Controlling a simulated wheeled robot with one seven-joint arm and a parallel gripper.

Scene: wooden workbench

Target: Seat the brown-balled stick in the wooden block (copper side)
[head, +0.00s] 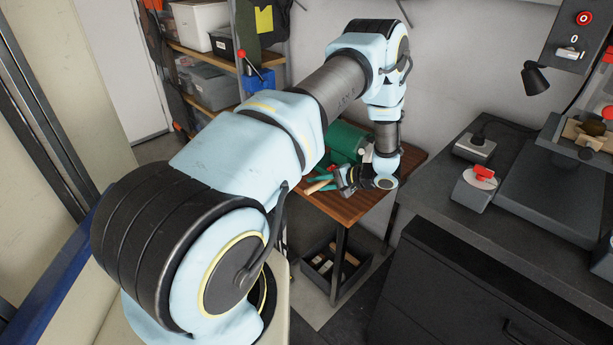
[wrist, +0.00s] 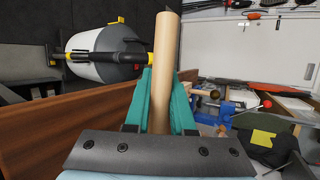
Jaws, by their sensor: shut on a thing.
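My gripper (wrist: 163,88) has teal fingers and is shut on a plain tan wooden stick (wrist: 167,40).
A green rounded object (head: 345,139) stands on the bench behind my gripper. A dark crate (head: 318,266) is under the bench. A dark counter (head: 470,205) with devices is at the right. Shelves with bins (head: 203,85) and a blue vise (head: 258,82) are behind.

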